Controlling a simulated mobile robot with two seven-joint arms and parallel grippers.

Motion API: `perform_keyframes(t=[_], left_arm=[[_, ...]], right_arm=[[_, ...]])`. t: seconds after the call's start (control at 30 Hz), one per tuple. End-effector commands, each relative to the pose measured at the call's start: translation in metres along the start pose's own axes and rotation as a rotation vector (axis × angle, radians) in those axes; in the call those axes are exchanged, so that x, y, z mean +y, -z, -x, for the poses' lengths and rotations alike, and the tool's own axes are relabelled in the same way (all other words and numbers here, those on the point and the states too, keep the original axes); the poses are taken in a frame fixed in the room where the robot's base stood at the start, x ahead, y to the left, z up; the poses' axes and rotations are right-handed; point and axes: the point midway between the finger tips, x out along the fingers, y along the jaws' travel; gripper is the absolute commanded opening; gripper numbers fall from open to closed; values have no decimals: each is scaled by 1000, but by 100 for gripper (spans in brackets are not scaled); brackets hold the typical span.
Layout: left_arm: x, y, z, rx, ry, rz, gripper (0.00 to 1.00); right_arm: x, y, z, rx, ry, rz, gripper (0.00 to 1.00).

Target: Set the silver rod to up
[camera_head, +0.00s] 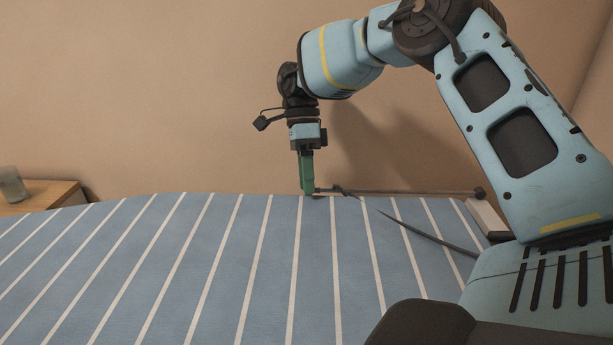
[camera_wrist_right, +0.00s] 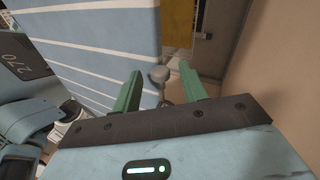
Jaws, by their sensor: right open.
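A thin rod (camera_head: 410,192) lies almost level along the far edge of the striped blue surface in the head view, with a dark round end at the right. In the right wrist view a silver knob (camera_wrist_right: 158,74) on a short stem shows between the two green fingers. I cannot tell whether it is an end of that rod. My right gripper (camera_head: 307,193) points down at the far edge, by the rod's left end. Its fingers are apart on either side of the knob, with no visible grip. My left gripper is not in view.
The blue surface with white stripes (camera_head: 265,260) fills the foreground and is mostly bare. A thin dark strip (camera_head: 430,235) slants over its right part. A wooden table (camera_head: 45,195) with a glass (camera_head: 11,184) stands at the far left. A tan wall (camera_head: 150,100) is close behind.

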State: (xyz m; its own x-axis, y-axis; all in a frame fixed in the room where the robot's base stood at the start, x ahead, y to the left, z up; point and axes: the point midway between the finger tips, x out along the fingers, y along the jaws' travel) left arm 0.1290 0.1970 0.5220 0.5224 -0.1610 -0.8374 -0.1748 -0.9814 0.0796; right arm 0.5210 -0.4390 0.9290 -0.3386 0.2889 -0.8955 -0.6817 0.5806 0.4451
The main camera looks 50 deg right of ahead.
Motion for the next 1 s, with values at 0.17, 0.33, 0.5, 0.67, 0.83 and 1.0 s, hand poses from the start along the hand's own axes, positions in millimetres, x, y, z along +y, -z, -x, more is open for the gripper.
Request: perform_keyframes(t=[0.17, 0.33, 0.5, 0.67, 0.83, 1.0], left_arm=[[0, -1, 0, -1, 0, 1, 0], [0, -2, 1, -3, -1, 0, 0], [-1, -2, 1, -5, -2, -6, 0], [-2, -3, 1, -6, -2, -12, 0], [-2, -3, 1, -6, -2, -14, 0], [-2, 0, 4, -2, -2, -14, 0]], right_arm=[[0, 0, -2, 0, 0, 0, 43], [0, 0, -2, 0, 0, 0, 37], [0, 0, -2, 0, 0, 0, 15], [0, 0, -2, 0, 1, 0, 0], [0, 0, -1, 0, 1, 1, 0], [5, 4, 5, -17, 4, 9, 0]])
